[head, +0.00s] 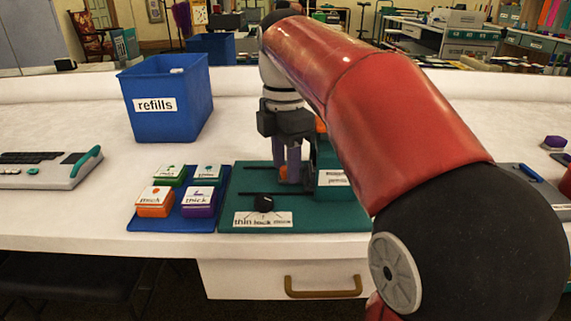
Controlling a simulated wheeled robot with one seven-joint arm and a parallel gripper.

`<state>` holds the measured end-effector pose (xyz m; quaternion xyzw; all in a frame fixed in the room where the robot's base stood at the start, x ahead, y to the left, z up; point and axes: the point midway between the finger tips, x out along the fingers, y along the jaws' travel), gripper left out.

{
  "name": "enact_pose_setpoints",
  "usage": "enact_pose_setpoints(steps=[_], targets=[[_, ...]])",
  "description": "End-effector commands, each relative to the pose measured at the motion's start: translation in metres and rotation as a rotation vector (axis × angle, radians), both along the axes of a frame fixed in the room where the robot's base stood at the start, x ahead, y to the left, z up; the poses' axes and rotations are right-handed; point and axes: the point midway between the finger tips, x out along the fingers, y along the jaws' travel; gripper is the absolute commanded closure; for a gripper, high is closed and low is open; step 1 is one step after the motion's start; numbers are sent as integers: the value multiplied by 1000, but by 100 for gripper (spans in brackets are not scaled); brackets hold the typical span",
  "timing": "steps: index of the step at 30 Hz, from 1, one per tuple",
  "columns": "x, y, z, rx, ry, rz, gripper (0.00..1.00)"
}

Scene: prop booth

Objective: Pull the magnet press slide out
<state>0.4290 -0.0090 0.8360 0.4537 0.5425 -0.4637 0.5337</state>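The magnet press is a teal device near the table's front edge, right of centre, with a flat base (340,215). Dark slots run along its top, and a black knob (263,203) sits above a white label at its front. A teal upright block (327,160) with a white label stands on it, partly hidden by my red arm. My gripper (288,178) points down over the press beside this block. Its purple-grey fingers reach low, close to a small orange-brown part. I cannot make out the slide clearly, or whether the fingers hold anything.
A blue tray (175,226) with several labelled coloured blocks lies left of the press. A blue "refills" bin (190,120) stands behind it. A grey device with a teal handle (60,172) is far left. A drawer with a brown handle (322,288) is below the tabletop.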

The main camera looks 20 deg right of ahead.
Motion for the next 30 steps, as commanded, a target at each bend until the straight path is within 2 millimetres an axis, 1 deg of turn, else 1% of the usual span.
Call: enact_pose_setpoints(steps=[8, 11, 15, 18, 26, 30], targets=[[0, 0, -2, 0, -1, -1, 60], [0, 0, -2, 0, -1, -1, 71], [0, 0, -2, 0, -1, -1, 89], [0, 0, -2, 0, -1, -1, 100], [0, 0, -2, 0, 0, -1, 100], [3, 7, -1, 0, 0, 2, 100]])
